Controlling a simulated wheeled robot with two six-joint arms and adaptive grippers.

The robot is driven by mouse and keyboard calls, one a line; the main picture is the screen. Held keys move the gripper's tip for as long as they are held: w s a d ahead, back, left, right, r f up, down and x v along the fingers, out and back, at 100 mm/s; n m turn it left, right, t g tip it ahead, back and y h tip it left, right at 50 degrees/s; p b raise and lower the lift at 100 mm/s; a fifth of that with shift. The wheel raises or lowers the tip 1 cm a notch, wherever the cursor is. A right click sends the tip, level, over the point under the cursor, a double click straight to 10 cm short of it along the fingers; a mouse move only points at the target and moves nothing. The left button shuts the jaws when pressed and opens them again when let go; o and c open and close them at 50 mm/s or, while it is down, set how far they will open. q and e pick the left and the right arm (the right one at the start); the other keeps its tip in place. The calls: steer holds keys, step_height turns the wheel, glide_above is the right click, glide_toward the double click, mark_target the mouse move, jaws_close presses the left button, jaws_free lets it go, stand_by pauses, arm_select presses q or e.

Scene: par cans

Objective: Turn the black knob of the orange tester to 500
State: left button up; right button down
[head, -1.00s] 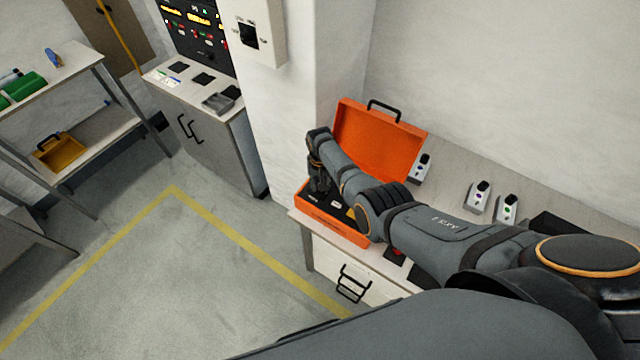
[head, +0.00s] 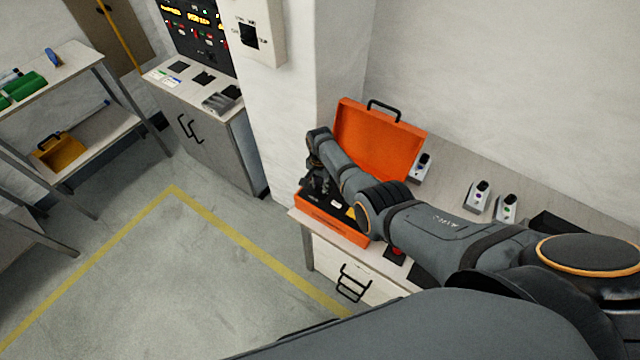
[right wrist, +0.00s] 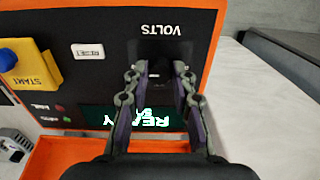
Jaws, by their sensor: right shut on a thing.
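The orange tester (head: 332,222) is a case standing open on the bench, its lid raised at the back. In the right wrist view its black panel (right wrist: 95,22) shows upside-down text: VOLTS, RESET, a yellow START plate with a blue button, and a screen (right wrist: 125,117) lit with READY, partly covered by my fingers. My right gripper (right wrist: 160,75) points down at the panel beside the VOLTS label, shut on the black knob (right wrist: 161,84), which is mostly hidden between the fingers. In the head view the right gripper (head: 318,182) is over the case, and the knob cannot be made out. My left gripper is out of view.
Several small grey devices (head: 477,196) stand on the bench to the right of the case. The raised lid (head: 380,140) is close behind my right wrist. The floor between is clear.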

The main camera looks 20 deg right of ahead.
mark_target(320, 186)
steer(key=shift+w+r, duration=0.15)
stand_by(0.3)
steer(key=c, duration=1.1)
jaws_free()
step_height(320, 186, up, 12)
steer(key=shift+f, duration=0.1)
